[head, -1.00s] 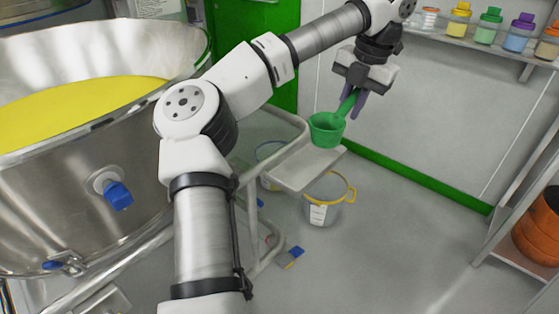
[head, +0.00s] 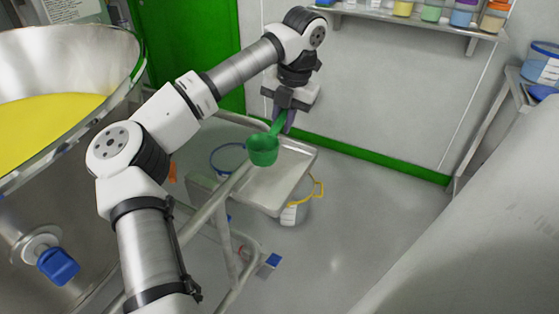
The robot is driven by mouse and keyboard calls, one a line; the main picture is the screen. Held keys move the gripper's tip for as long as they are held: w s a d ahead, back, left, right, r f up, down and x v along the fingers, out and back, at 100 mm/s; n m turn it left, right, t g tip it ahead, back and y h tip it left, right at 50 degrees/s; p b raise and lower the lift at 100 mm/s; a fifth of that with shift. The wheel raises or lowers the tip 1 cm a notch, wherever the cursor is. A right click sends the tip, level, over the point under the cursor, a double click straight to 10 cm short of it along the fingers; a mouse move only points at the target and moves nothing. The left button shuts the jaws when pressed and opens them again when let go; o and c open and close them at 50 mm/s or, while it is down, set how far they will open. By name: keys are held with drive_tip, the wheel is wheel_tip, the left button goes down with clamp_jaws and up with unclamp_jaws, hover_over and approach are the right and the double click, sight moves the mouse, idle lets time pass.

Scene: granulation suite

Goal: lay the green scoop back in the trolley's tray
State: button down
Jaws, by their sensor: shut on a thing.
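The green scoop (head: 263,150) hangs from my gripper (head: 283,116), which is shut on its handle. The scoop's cup is at the lower left of the fingers, in front of the trolley's grey tray (head: 273,190) in the picture. The tray is shallow and its visible floor looks bare. The scoop appears to be above the tray's left part; I cannot tell the exact height, or whether it touches. The cup hides part of the tray's left side.
A large steel vessel (head: 70,95) with yellow contents stands at the left. A yellow-rimmed bucket (head: 297,214) is below the tray. Trolley rails (head: 205,212) run at the tray's left. A wall shelf (head: 420,24) holds several jars.

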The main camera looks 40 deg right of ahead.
wheel_tip(320, 180, down, 11)
drive_tip(key=shift+r, duration=0.2)
drive_tip(key=shift+b, duration=0.3)
drive_tip(key=shift+f, duration=0.2)
drive_tip(key=c, duration=1.3)
unclamp_jaws()
drive_tip(key=shift+c, duration=0.2)
drive_tip(key=shift+r, duration=0.1)
wheel_tip(320, 180, up, 12)
drive_tip(key=s+d, duration=0.1)
drive_tip(key=shift+s+d+p, duration=0.2)
drive_tip(key=shift+s+p, duration=0.2)
